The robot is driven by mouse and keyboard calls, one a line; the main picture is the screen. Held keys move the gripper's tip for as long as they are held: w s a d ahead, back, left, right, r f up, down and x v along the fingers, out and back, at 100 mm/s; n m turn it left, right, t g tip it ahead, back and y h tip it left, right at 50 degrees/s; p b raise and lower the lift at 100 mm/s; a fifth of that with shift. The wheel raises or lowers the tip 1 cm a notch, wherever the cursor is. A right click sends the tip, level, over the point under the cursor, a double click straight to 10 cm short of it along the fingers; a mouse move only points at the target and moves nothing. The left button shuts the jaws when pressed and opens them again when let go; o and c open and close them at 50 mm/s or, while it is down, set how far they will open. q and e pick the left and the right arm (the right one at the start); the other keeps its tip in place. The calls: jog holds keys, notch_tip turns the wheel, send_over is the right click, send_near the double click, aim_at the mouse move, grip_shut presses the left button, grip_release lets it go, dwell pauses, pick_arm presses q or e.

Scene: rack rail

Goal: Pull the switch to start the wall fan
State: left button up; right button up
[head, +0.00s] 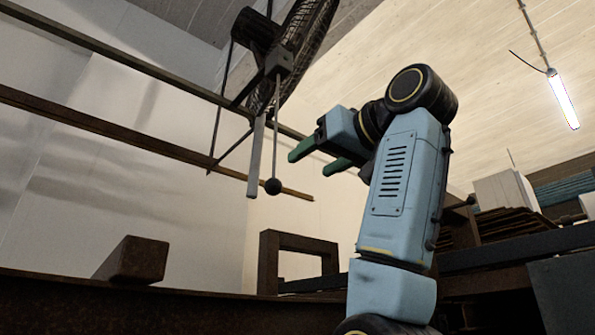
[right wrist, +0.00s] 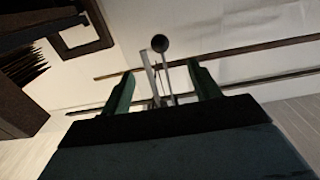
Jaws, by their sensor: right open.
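The wall fan (head: 300,55) is mounted high on the wall, its dark cage seen edge-on. Its pull switch (head: 275,150) is a thin rod hanging from the fan housing, with a dark ball at its lower end. A flat pale bar (head: 256,160) hangs beside the rod. My right gripper (head: 315,158) is raised to the right of the rod, open, its green fingers pointing toward it. In the right wrist view, the pull switch (right wrist: 161,48) and its ball appear between the two open fingers (right wrist: 165,85), apparently beyond the tips and not held. My left gripper is not in view.
Long rusty rails (head: 120,124) run along the wall behind the fan. A brown frame (head: 298,243) and a rusty block (head: 137,260) stand low down. Stacked sheets (head: 507,225) lie on a rack at right. A lit tube lamp (head: 563,100) hangs at upper right.

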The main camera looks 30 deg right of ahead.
aim_at(279, 184)
jog(key=w+p, duration=0.1)
jog(key=w, duration=0.3)
jog(key=w+p, duration=0.1)
jog(key=w, duration=0.1)
jog(key=shift+w+a+p, duration=0.35)
jog(key=shift+w, duration=0.05)
jog(key=w, duration=0.5)
jog(key=shift+a+f, duration=0.1)
jog(key=shift+a, duration=0.05)
jog(key=shift+w, duration=0.85)
jog(key=shift+c, duration=0.3)
jog(key=c, duration=1)
